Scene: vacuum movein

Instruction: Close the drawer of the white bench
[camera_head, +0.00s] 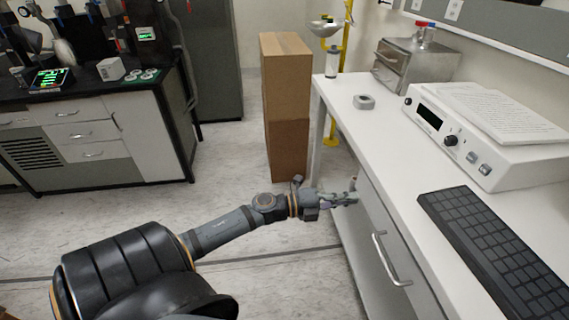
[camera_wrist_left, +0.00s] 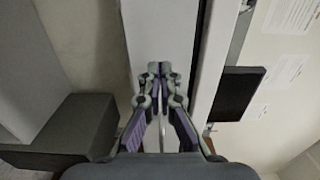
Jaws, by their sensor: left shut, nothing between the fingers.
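The white bench (camera_head: 385,150) runs along the right side of the head view. Its grey drawer (camera_head: 378,225) with a silver bar handle (camera_head: 390,258) is under the bench top, facing left. How far the drawer stands out is hard to tell. My left gripper (camera_head: 352,192) is at the far end of the drawer front, beyond the handle, just below the bench edge. I cannot tell whether it touches. In the left wrist view the fingers (camera_wrist_left: 161,70) are together and empty, in front of a pale surface. My right gripper is not in view.
A tall cardboard box (camera_head: 286,105) stands on the floor beyond my left gripper. A keyboard (camera_head: 500,250), a white instrument (camera_head: 480,145) and a small grey object (camera_head: 364,102) are on the bench. The floor left of the bench is open.

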